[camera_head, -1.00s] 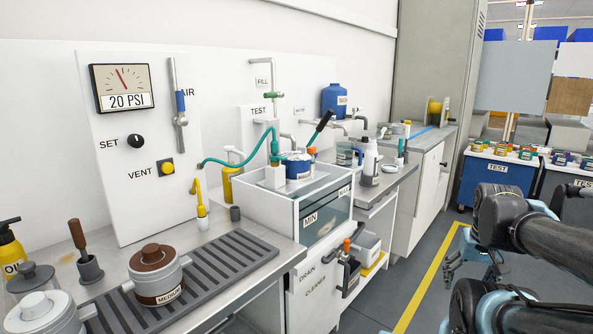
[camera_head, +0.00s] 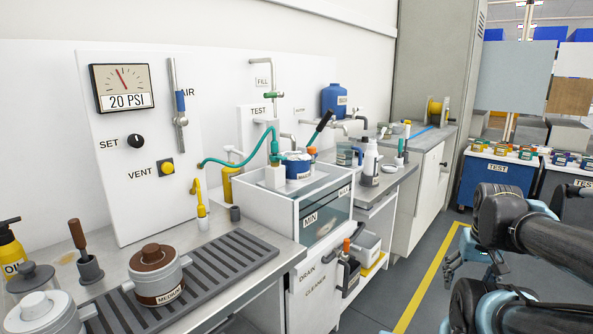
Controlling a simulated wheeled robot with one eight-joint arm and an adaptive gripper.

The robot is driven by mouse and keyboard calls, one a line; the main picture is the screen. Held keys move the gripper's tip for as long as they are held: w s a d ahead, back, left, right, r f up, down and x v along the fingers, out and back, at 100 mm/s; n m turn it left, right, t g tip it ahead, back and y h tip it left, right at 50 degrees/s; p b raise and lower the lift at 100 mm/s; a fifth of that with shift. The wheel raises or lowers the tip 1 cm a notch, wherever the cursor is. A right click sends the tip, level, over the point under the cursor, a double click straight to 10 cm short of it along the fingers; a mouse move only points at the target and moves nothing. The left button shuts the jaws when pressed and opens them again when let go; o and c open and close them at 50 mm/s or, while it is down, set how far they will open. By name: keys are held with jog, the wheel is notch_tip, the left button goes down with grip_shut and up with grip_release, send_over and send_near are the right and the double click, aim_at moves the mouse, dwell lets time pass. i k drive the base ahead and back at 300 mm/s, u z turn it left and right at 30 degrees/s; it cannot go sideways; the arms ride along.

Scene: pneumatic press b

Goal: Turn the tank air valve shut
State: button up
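The air valve with a blue lever (camera_head: 181,103) is on the vertical pipe beside the AIR label, on the white panel at the left. Its lever points straight along the pipe. The gauge (camera_head: 122,87) left of it reads 20 PSI. A second pipe with a green handle (camera_head: 272,95) stands farther back near the FILL label, behind the glass-sided tank (camera_head: 325,218).
A black SET knob (camera_head: 136,141) and yellow VENT button (camera_head: 167,167) are on the panel. A brown-lidded pot (camera_head: 156,272) stands on the slatted mat (camera_head: 215,275) in front. A teal hose (camera_head: 235,158) runs over the tank. The floor (camera_head: 400,268) between bench and arm is clear.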

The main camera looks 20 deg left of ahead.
aim_at(182, 120)
jog(key=u, duration=2.1)
